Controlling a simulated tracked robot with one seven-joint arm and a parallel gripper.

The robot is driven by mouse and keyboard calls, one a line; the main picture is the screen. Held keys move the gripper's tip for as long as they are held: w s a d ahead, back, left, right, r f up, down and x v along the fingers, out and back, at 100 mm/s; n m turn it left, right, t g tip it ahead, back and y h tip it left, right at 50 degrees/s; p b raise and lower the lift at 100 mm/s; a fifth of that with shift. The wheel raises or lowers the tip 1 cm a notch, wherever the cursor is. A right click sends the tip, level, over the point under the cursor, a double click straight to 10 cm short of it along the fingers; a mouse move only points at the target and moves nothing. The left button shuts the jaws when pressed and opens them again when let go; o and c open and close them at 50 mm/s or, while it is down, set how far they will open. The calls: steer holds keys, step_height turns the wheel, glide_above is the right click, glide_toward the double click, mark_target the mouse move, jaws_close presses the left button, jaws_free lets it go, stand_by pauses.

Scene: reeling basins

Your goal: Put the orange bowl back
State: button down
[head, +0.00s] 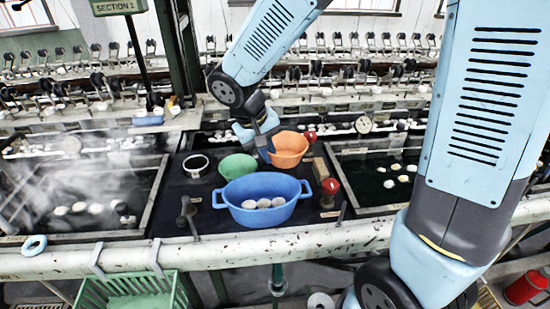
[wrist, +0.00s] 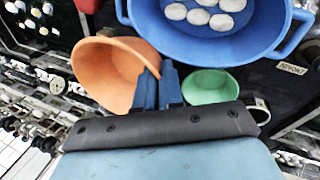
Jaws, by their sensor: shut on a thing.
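The orange bowl (head: 291,143) is at the back of the dark middle counter, behind the large blue basin. My gripper (head: 268,152) is shut on the left rim of the bowl. In the wrist view the orange bowl (wrist: 105,70) lies left of the fingers (wrist: 158,85), its rim pinched between them, and its opening looks tilted. I cannot tell whether its base touches the counter.
The blue two-handled basin (head: 240,214) holds several pale cocoons. A green bowl (head: 238,166) and a small white-rimmed dish (head: 196,166) stand left. A red-topped stand (head: 329,188) and a wooden block (head: 320,169) are right. Water troughs flank the counter, the left one steaming.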

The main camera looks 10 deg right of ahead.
steer(key=w+f, duration=0.3)
steer(key=w, duration=0.1)
steer(key=w+f, duration=0.2)
steer(key=w, duration=0.2)
steer(key=w+f, duration=0.3)
steer(key=w, duration=0.1)
steer(key=shift+w+d+f, duration=0.2)
steer(key=shift+d+f, duration=0.1)
steer(key=shift+w+f, duration=0.35)
steer(key=shift+f, duration=1.7)
steer(key=c, duration=1.3)
jaws_free()
steer(key=shift+w, duration=0.1)
